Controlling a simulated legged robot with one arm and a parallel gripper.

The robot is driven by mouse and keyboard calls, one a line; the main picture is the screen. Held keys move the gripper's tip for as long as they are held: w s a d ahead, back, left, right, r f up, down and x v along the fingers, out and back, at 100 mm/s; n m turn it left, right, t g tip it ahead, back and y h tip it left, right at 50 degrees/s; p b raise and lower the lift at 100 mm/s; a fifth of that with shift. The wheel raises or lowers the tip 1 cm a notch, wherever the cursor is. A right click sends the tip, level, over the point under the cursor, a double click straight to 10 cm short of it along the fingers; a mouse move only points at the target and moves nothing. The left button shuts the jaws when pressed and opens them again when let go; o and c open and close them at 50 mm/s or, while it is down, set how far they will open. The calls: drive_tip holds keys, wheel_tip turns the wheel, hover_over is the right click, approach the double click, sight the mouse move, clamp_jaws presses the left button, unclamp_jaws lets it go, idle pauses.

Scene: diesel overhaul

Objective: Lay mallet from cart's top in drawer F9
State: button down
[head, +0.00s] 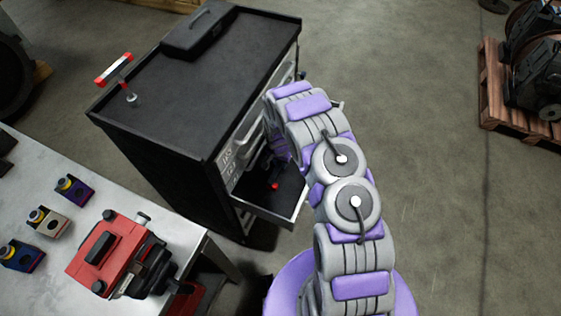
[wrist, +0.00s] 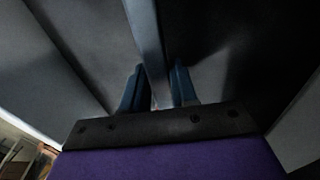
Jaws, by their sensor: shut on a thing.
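The black cart (head: 160,75) stands left of my arm, and one of its drawers (head: 294,214) is pulled out to the right. I cannot read whether it is F9. My gripper (head: 277,168) reaches down over the open drawer, partly hidden by my own arm.
A black case (head: 200,30) and an upright red-and-white thing (head: 114,69) are on the cart's top. A workbench (head: 55,285) with a red machine part (head: 108,252) is at lower left. A pallet (head: 492,90) stands at right. Floor between is clear.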

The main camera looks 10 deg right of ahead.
drive_tip(key=shift+f+b, duration=0.35)
drive_tip(key=shift+f, duration=0.2)
drive_tip(key=c, duration=0.8)
unclamp_jaws()
drive_tip(key=shift+r, duration=0.1)
drive_tip(key=r+p, duration=0.1)
drive_tip(key=r, duration=0.4)
drive_tip(key=r+p, duration=0.1)
drive_tip(key=r, duration=0.5)
drive_tip(key=s+a+r+p, duration=0.1)
drive_tip(key=r, duration=0.5)
drive_tip(key=shift+s+r+p, duration=0.1)
drive_tip(key=shift+p, duration=0.3)
